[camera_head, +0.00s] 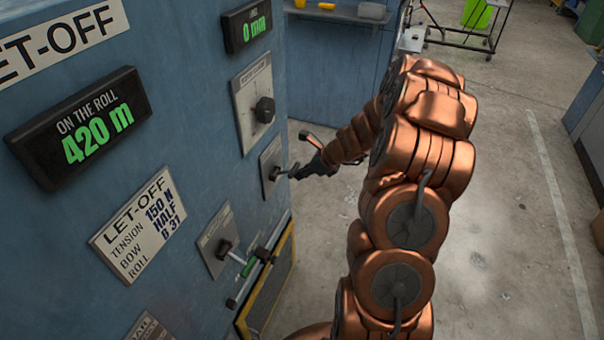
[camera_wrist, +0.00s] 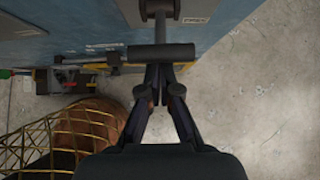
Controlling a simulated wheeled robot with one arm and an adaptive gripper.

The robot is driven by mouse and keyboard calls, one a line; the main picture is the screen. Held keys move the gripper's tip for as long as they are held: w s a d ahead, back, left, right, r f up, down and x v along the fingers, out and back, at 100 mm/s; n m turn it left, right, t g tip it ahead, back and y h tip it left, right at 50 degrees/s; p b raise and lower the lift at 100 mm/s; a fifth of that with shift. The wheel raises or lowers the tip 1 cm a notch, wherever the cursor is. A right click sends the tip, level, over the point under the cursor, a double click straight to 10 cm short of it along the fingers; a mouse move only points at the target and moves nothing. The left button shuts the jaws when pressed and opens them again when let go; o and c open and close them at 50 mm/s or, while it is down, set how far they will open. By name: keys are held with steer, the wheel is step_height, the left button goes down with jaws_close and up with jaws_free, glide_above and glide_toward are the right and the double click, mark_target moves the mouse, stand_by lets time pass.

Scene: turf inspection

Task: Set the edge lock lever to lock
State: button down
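The lever nearest my gripper sits on a grey plate (camera_head: 271,167) on the blue machine side, below a black knob. In the wrist view a dark crossbar handle (camera_wrist: 185,53) on a short stem lies straight ahead. My gripper (camera_head: 311,167) is at this lever, to its right in the head view. In the wrist view the gripper's fingers (camera_wrist: 160,76) converge with their tips close together at the crossbar. The bar hides the tip ends, and I see no clear grip on the lever. The plate lettering is too small to read, so I cannot confirm its label.
A second lever (camera_head: 235,256) is on a lower plate. A black knob (camera_head: 265,110) is above. Green-lit displays and a LET-OFF card (camera_head: 138,225) are on the machine. A yellow-framed mesh guard (camera_head: 268,285) stands below. The concrete floor (camera_head: 500,190) at right is clear.

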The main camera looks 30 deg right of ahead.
steer(key=shift+w+r, duration=0.15)
steer(key=shift+r, duration=0.1)
step_height(320, 180, down, 4)
steer(key=s+d+b, duration=0.1)
steer(key=s, duration=0.1)
steer(key=b+v, duration=0.2)
steer(key=v, duration=0.8)
steer(key=shift+w+r, duration=0.2)
steer(key=shift+r, duration=0.2)
steer(key=shift+a, duration=0.2)
steer(key=s+a+r+n+g, duration=0.3)
steer(key=s+a+n, duration=0.3)
steer(key=a, duration=0.4)
steer(key=s+a+r+n+g, duration=0.25)
steer(key=a+n, duration=0.45)
steer(key=a, duration=0.4)
steer(key=s+a+r+n+g+h, duration=0.1)
steer(key=s+a+n+h, duration=0.1)
steer(key=s+n, duration=0.6)
steer(key=s+a+r+n+g+h, duration=0.2)
steer(key=s+n, duration=0.5)
steer(key=s, duration=0.7)
steer(key=shift+s+n+h, duration=0.35)
steer(key=shift+n+h, duration=0.05)
steer(key=shift+h, duration=0.1)
